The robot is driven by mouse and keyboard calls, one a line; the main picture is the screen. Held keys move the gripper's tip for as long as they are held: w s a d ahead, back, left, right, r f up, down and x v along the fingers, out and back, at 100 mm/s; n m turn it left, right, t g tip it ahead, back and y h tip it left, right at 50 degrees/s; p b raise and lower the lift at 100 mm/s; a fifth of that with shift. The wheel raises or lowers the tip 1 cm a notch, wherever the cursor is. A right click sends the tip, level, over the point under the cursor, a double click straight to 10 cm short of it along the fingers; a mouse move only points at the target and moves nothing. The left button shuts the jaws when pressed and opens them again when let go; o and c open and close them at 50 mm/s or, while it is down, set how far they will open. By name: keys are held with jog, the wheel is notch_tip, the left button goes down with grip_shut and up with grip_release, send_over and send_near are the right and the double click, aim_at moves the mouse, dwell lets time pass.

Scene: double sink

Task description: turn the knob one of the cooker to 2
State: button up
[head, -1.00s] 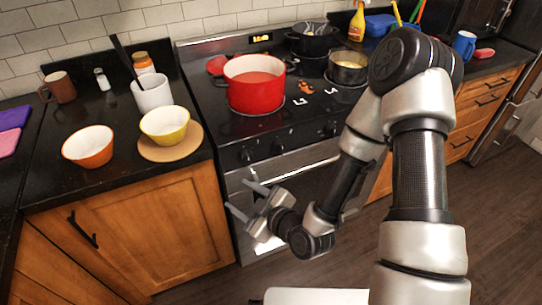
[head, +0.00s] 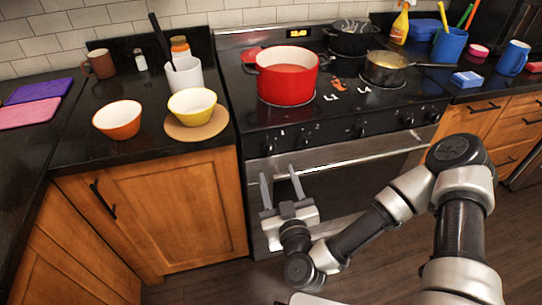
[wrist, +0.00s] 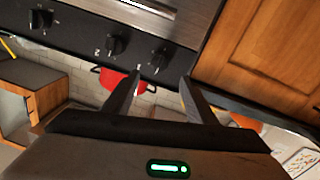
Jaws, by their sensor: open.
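The cooker (head: 330,165) has a row of dark knobs along its front panel. The leftmost knob (head: 268,148) shows in the wrist view (wrist: 160,60), with another knob (wrist: 115,46) beside it. No position number is readable on the leftmost knob. My gripper (head: 279,174) is open and empty, in front of the oven door below the left knobs, its fingers pointing up in the head view. In the wrist view its fingertips (wrist: 161,80) frame the space just below the leftmost knob, with nothing between them; I see no contact.
A red pot (head: 287,80), a pan (head: 386,70) and a dark pot (head: 352,38) stand on the cooktop. An oven handle bar (head: 345,162) runs across the door. Bowls (head: 117,120) sit on the left counter above a wooden cabinet (head: 160,215). Floor is clear in front.

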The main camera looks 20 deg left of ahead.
aim_at(270, 151)
jog(key=x, duration=1)
jog(key=shift+w+b, duration=0.1)
jog(key=shift+b, duration=0.2)
jog(key=c, duration=1.1)
